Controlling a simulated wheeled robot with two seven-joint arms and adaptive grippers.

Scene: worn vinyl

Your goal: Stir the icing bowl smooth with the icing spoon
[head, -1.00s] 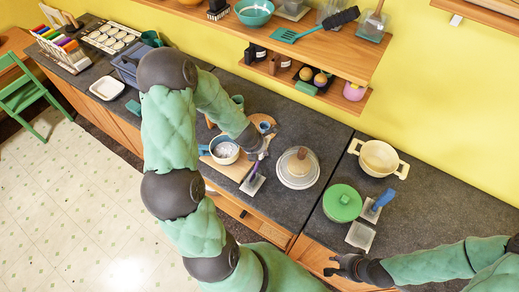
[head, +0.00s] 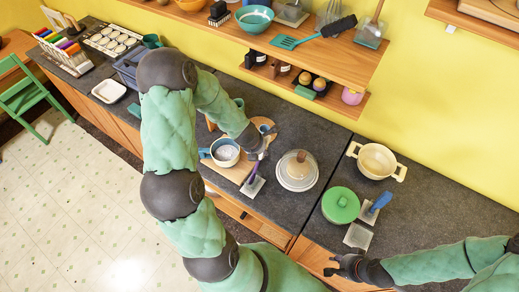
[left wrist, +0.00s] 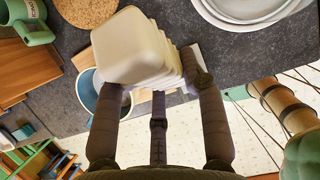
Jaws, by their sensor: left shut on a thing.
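The icing bowl (head: 226,153), blue outside with pale icing inside, stands on a wooden board; the left wrist view shows part of it (left wrist: 90,88) behind my fingers. My left gripper (head: 258,156) is right of the bowl, shut at the upper end of the purple-handled icing spoon (head: 254,175). The spoon's lower end is at a grey square rest, outside the bowl. In the left wrist view a cream, ridged block (left wrist: 135,48) covers my fingertips; I cannot tell what part it is. My right gripper (head: 335,266) is open and empty near the counter's front edge.
A lidded white pot (head: 297,171) stands close right of my left gripper. Farther right are a green-lidded pot (head: 341,205), a blue-handled utensil (head: 380,202) and a cream two-handled pot (head: 377,160). A shelf overhangs the back. Dark counter at the right is clear.

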